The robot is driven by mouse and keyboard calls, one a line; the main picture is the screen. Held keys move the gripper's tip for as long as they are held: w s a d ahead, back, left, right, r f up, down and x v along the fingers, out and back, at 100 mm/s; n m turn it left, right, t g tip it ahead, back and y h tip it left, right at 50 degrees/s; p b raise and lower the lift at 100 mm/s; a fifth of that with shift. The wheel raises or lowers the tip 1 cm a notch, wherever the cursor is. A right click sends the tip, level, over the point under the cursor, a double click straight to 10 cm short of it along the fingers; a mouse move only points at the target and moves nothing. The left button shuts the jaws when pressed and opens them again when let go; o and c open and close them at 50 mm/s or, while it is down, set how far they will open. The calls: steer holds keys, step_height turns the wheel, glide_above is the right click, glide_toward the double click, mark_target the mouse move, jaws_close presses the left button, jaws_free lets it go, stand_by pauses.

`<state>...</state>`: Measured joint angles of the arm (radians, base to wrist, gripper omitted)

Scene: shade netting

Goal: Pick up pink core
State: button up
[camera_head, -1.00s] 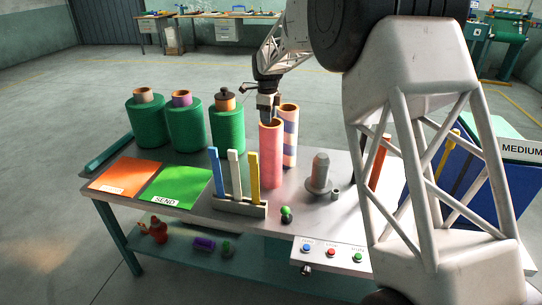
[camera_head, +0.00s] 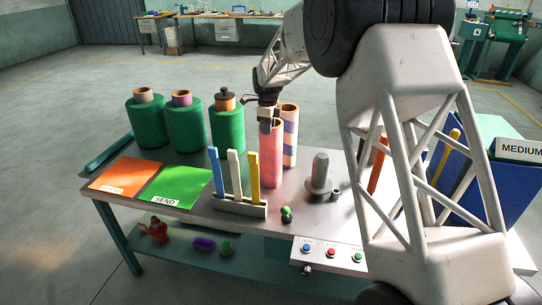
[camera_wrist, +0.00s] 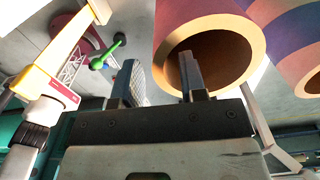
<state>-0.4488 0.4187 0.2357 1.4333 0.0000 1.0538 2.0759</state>
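The pink core (camera_head: 271,162) is an upright hollow tube on the table, left of a purple-and-cream striped core (camera_head: 290,135). My gripper (camera_head: 267,124) is at its top rim. In the wrist view my gripper (camera_wrist: 156,66) is open, with two fingers apart. The pink core (camera_wrist: 183,17) shows there with its round opening facing the camera. The right finger overlaps the opening and the left finger is outside the tube, so the near wall lies between them. How deep the right finger reaches is hard to tell.
Several green rolls (camera_head: 186,128) stand at the back left. A rack (camera_head: 240,204) with blue, white and yellow bars stands in front of the core. A grey spindle-like part (camera_head: 319,172) is to the right. A blue bin (camera_head: 470,190) labelled MEDIUM is at the far right.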

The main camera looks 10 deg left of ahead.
mark_target(271, 145)
step_height(271, 145, down, 3)
steer(key=shift+f, duration=0.15)
steer(key=shift+c, duration=0.2)
stand_by(0.4)
jaws_close()
stand_by(1.3)
